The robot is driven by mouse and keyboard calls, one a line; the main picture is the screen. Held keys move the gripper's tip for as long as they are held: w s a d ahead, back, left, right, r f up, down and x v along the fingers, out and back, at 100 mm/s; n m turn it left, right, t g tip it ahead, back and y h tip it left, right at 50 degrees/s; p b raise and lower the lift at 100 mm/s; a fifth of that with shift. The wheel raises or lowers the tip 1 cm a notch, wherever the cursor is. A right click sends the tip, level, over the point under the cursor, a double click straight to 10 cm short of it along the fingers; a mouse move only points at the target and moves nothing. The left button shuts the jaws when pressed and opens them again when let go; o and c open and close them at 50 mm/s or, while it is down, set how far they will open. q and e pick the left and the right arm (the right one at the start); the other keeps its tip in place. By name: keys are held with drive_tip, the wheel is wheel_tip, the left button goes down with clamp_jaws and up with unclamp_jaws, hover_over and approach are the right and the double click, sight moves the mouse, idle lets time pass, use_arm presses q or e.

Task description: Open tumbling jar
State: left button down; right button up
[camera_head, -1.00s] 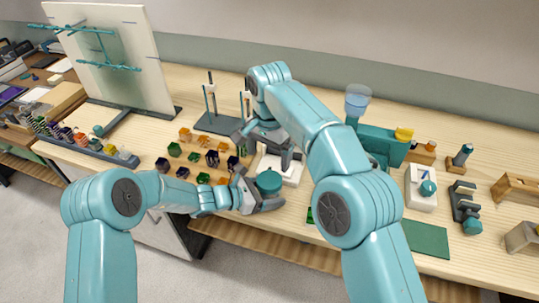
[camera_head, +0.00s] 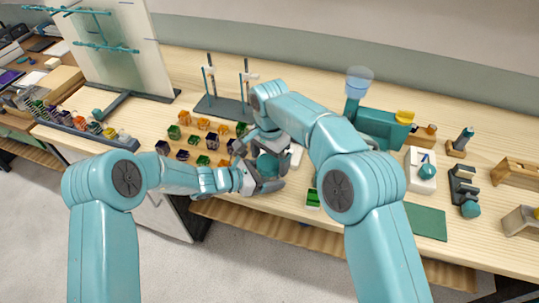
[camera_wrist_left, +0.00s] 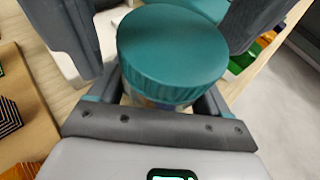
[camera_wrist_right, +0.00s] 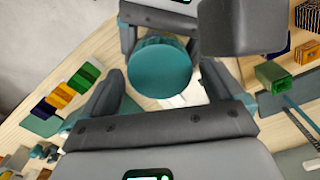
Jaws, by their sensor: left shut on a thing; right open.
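The tumbling jar has a round teal ribbed lid (camera_head: 268,165) and stands near the front edge of the table. My left gripper (camera_head: 264,182) is shut on the jar's body (camera_wrist_left: 160,101) below the lid, seen in the left wrist view. My right gripper (camera_head: 270,149) is open just above the jar. In the right wrist view the lid (camera_wrist_right: 160,68) lies between the spread right fingers, with gaps on both sides. The jar's body is mostly hidden by the lid and my fingers.
Several small coloured blocks (camera_head: 203,160) stand left of the jar. A dark stand with rods (camera_head: 222,106) is behind. A teal machine (camera_head: 383,127) and a green mat (camera_head: 427,221) are to the right. A white plate (camera_head: 296,154) is partly hidden behind my right gripper.

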drive_tip(key=c, duration=1.1)
drive_tip(key=n, duration=0.3)
drive_tip(key=o, duration=1.2)
drive_tip(key=shift+c, duration=0.2)
drive_tip(key=shift+r, duration=2.3)
drive_tip(key=shift+c, duration=0.3)
wheel_tip(320, 180, up, 3)
drive_tip(key=shift+f+m, duration=0.1)
drive_tip(key=shift+m, duration=1)
drive_tip(key=shift+s+r+m, duration=0.1)
drive_tip(key=shift+r+m, duration=0.1)
drive_tip(key=shift+m, duration=0.1)
wheel_tip(320, 180, down, 8)
drive_tip(key=shift+r, duration=0.1)
